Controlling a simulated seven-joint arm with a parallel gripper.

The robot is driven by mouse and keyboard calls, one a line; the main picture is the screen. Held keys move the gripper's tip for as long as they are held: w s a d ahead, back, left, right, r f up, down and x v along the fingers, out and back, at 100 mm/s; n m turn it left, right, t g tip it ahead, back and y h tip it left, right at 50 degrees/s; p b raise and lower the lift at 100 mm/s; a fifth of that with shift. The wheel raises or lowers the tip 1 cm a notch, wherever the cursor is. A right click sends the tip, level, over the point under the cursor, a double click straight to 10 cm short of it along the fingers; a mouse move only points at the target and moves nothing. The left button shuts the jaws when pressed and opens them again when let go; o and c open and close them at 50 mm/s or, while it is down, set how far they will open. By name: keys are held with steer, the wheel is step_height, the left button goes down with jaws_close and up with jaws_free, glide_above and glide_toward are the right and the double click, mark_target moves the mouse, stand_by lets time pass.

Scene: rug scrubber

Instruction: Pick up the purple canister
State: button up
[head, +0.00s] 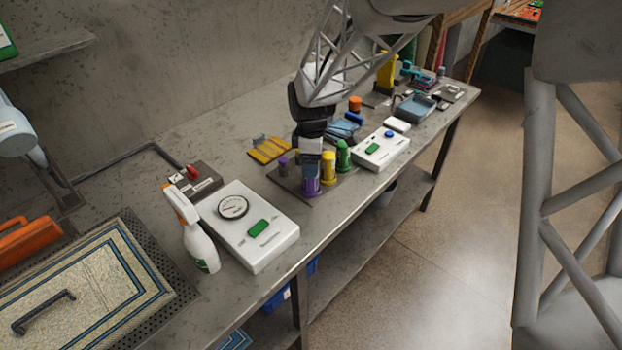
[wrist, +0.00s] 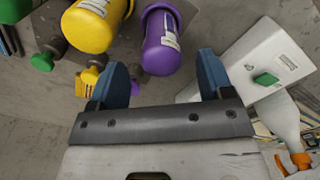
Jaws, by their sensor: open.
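The purple canister (head: 311,188) stands upright on a dark plate near the front edge of the workbench, with a pale label on its side. It also shows at the top middle of the wrist view (wrist: 166,45). My gripper (head: 311,170) is above and close to the canister and partly covers it in the head view. In the wrist view its two blue fingers are apart (wrist: 161,65), with the canister beyond and between them.
A yellow canister (head: 328,168) and a green canister (head: 343,155) stand just right of the purple one. A white box with a gauge (head: 258,225) and a spray bottle (head: 195,240) are to the left. Another white box (head: 381,150) lies right.

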steer(key=shift+a+f, duration=0.1)
steer(key=shift+f, duration=2.55)
steer(key=c, duration=1.1)
steer(key=shift+r, duration=0.15)
steer(key=shift+r, duration=0.45)
step_height(320, 180, up, 3)
steer(key=shift+s+f, duration=0.15)
steer(key=shift+f, duration=0.05)
steer(key=s+d, duration=0.1)
steer(key=s, duration=0.4)
steer(key=s+d+r, duration=0.1)
steer(key=s, duration=0.4)
steer(key=s+d, duration=0.1)
steer(key=s, duration=0.4)
steer(key=shift+s+d+r, duration=0.15)
steer(key=shift+d, duration=0.2)
